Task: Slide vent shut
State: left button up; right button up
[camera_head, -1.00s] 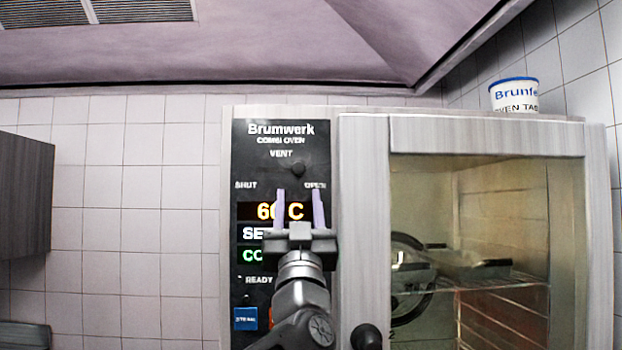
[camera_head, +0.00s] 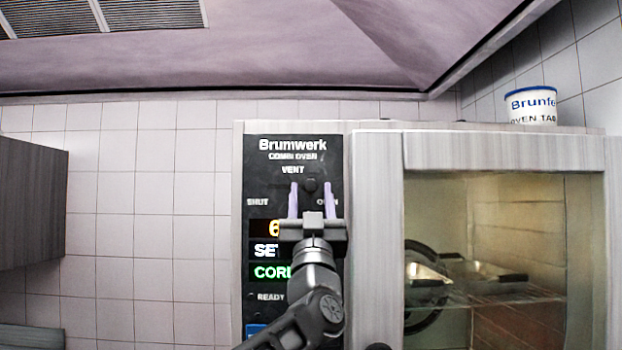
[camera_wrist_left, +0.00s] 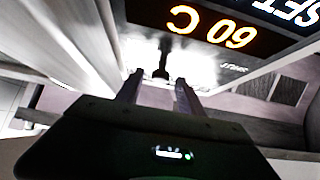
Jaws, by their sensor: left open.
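The vent slider is a small dark knob (camera_head: 310,186) on the oven's black control panel (camera_head: 262,180), under the word VENT. It stands toward the OPEN label on the right; the SHUT label is at the left. My left gripper (camera_head: 312,200) is open, its two pale purple fingers pointing up just below and to either side of the knob in the head view. In the left wrist view the knob (camera_wrist_left: 161,70) shows beyond the fingertips (camera_wrist_left: 160,82), roughly in line with the gap. I cannot tell whether the fingers touch it. My right gripper is not in view.
The combi oven's glass door (camera_head: 480,260) is to the right, with pans on a rack inside. A white tub (camera_head: 531,107) stands on top of the oven. A grey cabinet (camera_head: 32,205) hangs at the left. The tiled wall between is clear.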

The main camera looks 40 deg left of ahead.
pick_arm(q)
jog(key=shift+x, duration=0.8)
grip_shut()
dwell(0.9)
